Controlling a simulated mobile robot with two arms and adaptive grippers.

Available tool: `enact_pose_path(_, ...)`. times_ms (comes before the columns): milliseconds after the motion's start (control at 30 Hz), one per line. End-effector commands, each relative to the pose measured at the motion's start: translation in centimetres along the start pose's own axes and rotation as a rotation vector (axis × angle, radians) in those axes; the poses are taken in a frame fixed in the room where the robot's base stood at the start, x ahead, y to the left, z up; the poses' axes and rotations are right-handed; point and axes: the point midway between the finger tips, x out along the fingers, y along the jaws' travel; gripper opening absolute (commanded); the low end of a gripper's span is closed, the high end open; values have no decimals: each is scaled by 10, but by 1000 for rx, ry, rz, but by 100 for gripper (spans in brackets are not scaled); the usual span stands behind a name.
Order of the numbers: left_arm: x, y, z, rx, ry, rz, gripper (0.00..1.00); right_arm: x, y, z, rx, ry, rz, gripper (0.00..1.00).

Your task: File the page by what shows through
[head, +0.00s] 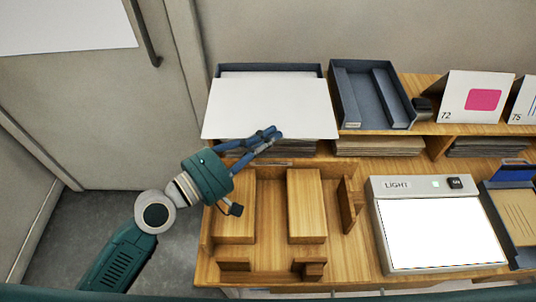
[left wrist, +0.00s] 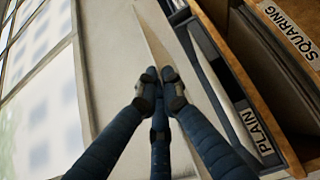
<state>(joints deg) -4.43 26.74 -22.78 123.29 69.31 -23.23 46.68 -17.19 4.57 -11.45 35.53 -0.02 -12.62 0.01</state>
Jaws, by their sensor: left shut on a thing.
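My left gripper (head: 277,133) is shut on the near edge of a white page (head: 270,104). The side of the page that faces up is blank. The page lies over a dark blue tray (head: 270,68) on the shelf and hides most of it; I cannot tell whether it rests on the rim. In the left wrist view, the fingertips (left wrist: 160,82) close on the page (left wrist: 110,50), beside a tray labelled PLAIN (left wrist: 262,143). A second dark tray (head: 362,98) stands open to the right. The light box (head: 440,235) is lit white, with nothing on it. My right gripper is out of view.
A wooden squaring tray (head: 270,225) with raised blocks stands in front of the shelf. Cards numbered 72 (head: 472,97) and 75 stand on the right of the shelf. Paper stacks fill the slots below. A door is at the left.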

Motion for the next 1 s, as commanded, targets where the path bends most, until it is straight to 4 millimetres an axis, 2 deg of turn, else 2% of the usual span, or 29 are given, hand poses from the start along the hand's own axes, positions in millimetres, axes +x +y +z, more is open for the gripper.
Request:
enact_pose_path(567,60,-1,-72,2,2,4,0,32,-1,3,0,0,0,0)
enact_pose_path(600,58,-15,-71,-2,0,-2,0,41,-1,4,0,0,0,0)
enact_pose_path(700,58,-28,-70,-1,0,-1,0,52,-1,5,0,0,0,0)
enact_pose_path(1000,58,-43,-70,-1,0,1,0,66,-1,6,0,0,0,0)
